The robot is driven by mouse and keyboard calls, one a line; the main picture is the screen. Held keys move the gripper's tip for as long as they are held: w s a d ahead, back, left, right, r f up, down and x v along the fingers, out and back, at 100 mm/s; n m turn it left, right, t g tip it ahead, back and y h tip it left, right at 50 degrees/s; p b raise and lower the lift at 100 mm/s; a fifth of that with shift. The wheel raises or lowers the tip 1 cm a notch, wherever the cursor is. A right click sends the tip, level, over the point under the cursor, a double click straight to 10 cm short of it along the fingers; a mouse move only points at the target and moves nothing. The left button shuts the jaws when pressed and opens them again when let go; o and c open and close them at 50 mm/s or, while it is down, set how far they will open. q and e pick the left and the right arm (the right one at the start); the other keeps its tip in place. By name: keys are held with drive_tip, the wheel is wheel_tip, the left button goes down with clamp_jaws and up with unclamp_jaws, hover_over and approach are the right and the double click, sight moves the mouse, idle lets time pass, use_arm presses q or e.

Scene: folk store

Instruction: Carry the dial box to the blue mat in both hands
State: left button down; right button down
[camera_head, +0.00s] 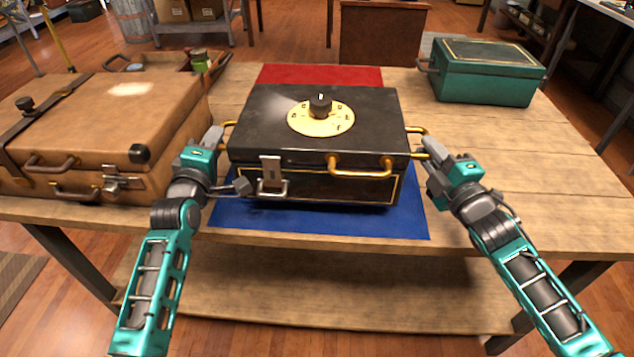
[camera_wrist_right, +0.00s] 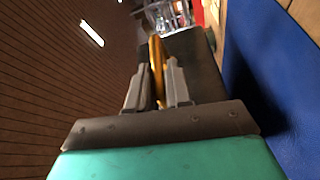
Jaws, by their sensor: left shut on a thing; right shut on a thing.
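The dial box (camera_head: 300,172) is black with gold trim, a front clasp and a round brass dial (camera_head: 322,118) with a black knob on its lid. It is over the blue mat (camera_head: 330,220), which shows in front of it and at its sides. My left gripper (camera_head: 222,140) is shut on the brass handle at the box's left side. My right gripper (camera_head: 424,148) is shut on the right side handle. In the right wrist view, the fingers (camera_wrist_right: 157,88) close around the brass handle (camera_wrist_right: 157,62); the blue mat (camera_wrist_right: 265,75) lies to the right.
A red mat (camera_head: 340,75) lies behind the box. A brown suitcase (camera_head: 110,125) stands close on the left, with a wooden tray (camera_head: 165,65) behind it. A teal box (camera_head: 490,80) is at the back right. The wooden table (camera_head: 500,150) is clear at right.

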drive_tip(key=shift+d+r, duration=0.1)
idle(0.3)
